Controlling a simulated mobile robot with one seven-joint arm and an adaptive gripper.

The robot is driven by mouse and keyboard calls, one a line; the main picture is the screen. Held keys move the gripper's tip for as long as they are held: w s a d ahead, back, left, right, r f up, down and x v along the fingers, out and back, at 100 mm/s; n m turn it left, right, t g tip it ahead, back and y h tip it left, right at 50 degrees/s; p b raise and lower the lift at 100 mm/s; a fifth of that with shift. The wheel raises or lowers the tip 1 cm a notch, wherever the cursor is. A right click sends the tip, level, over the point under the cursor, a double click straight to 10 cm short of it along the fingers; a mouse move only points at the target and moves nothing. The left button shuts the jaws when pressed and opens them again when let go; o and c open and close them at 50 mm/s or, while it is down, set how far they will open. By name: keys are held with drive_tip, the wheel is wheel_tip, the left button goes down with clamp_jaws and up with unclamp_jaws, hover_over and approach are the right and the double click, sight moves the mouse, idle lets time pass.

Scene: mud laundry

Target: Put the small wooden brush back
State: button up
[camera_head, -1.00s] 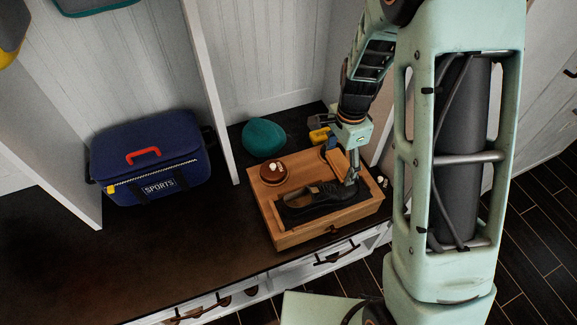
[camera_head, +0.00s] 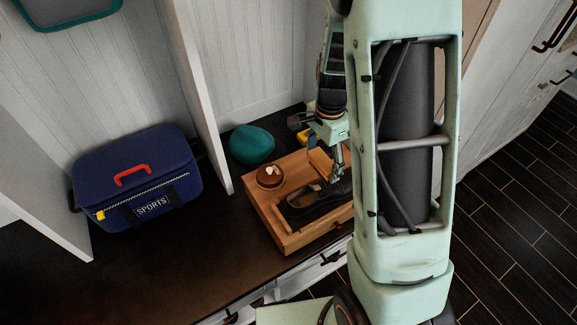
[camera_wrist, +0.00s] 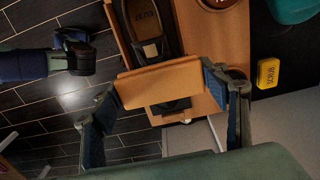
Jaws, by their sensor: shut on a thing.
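My gripper (camera_wrist: 163,84) is shut on the small wooden brush (camera_wrist: 150,88), a light brown block lying across between both fingers in the wrist view. In the head view my gripper (camera_head: 338,172) is over the back right part of the wooden box (camera_head: 291,236). I cannot tell whether the brush touches the box. A black shoe (camera_head: 305,207) lies on the box top, left of and below the gripper; its right end is hidden behind my arm. A dark recess or bristles show just below the brush in the wrist view, but I cannot tell which.
A round brown tin (camera_head: 270,180) stands at the box's back left. A teal rounded object (camera_head: 252,145) and a yellow scrub sponge (camera_wrist: 268,73) lie behind the box. A blue sports bag (camera_head: 137,178) stands left, past a white divider (camera_head: 205,110). The dark bench front is clear.

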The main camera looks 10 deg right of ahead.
drive_tip(key=w+a+f, duration=0.1)
drive_tip(key=w+f, duration=0.2)
drive_tip(key=w, duration=0.1)
drive_tip(key=w+a+f, duration=0.1)
drive_tip(key=w+f, duration=0.2)
drive_tip(key=w, duration=0.1)
drive_tip(key=w+a+f+b, duration=0.1)
drive_tip(key=w+f, duration=0.2)
drive_tip(key=w, duration=0.2)
drive_tip(key=shift+a+f, duration=0.25)
drive_tip(key=shift+w+f, duration=0.25)
drive_tip(key=shift+f, duration=1.5)
drive_tip(key=shift+b, duration=0.3)
drive_tip(key=shift+f, duration=0.2)
drive_tip(key=o, duration=0.9)
drive_tip(key=shift+o, duration=0.4)
drive_tip(key=shift+r, duration=0.1)
